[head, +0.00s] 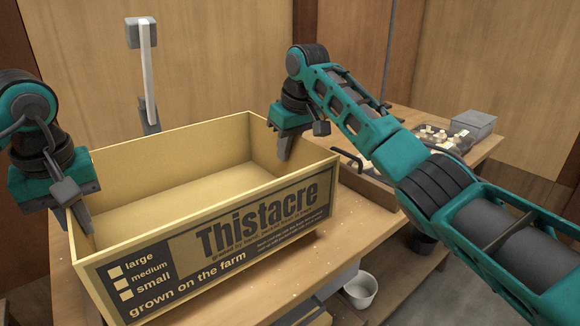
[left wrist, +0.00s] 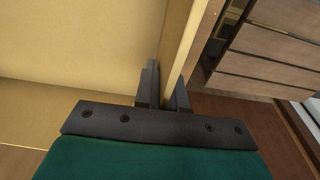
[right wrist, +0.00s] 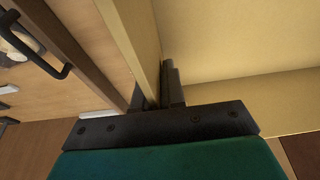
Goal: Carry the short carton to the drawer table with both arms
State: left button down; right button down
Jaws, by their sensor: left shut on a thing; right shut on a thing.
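The short carton (head: 185,262) is a yellow, open-topped box with a dark printed label reading "Thistacre". It looks empty and is at or just over the wooden table top; I cannot tell whether it touches. My left gripper (head: 80,215) is shut on the carton's left end wall, and that wall also shows between its fingers in the left wrist view (left wrist: 178,45). My right gripper (head: 284,148) is shut on the right end wall, which shows between its fingers in the right wrist view (right wrist: 140,40). The finger on the far side of each wall is partly hidden.
The wooden table (head: 290,268) extends to the right. A wooden tray (head: 368,186) with a dark handle is close to the carton's right end. Beyond it are a dark tray of mushrooms (head: 440,142) and a grey box (head: 474,124).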

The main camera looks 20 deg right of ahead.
aim_at(88, 245)
pick_arm(q)
jog(key=shift+s, duration=0.1)
pick_arm(e)
jog(key=shift+s, duration=0.1)
pick_arm(q)
jog(key=shift+f, duration=0.1)
pick_arm(e)
jog(key=shift+f, duration=0.1)
